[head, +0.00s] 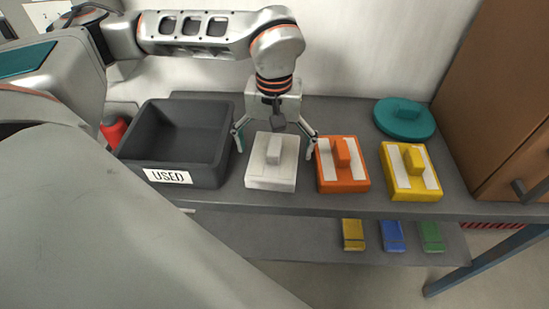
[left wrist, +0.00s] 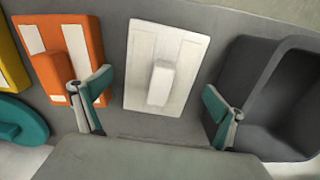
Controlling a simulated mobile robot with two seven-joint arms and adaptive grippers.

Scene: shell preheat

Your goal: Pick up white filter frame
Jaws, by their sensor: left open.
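The white filter frame (head: 270,175) is a flat white block with an upright handle on top. It lies on the grey shelf between the dark bin and the orange frame. It also shows in the left wrist view (left wrist: 141,84), its handle near the middle. My left gripper (head: 277,141) is open above and just behind the frame. Its fingers are spread wide to either side, and nothing is between them. In the left wrist view, the fingers (left wrist: 160,100) sit left and right of the white frame, apart from it. My right gripper is not seen.
An orange frame (head: 341,179) stands close right of the white one, then a yellow frame (head: 412,188). A teal round lid (head: 388,125) lies behind. A dark bin marked USED (head: 212,168) is at left. A brown cabinet (head: 500,100) bounds the right. Small coloured blocks lie on the lower shelf.

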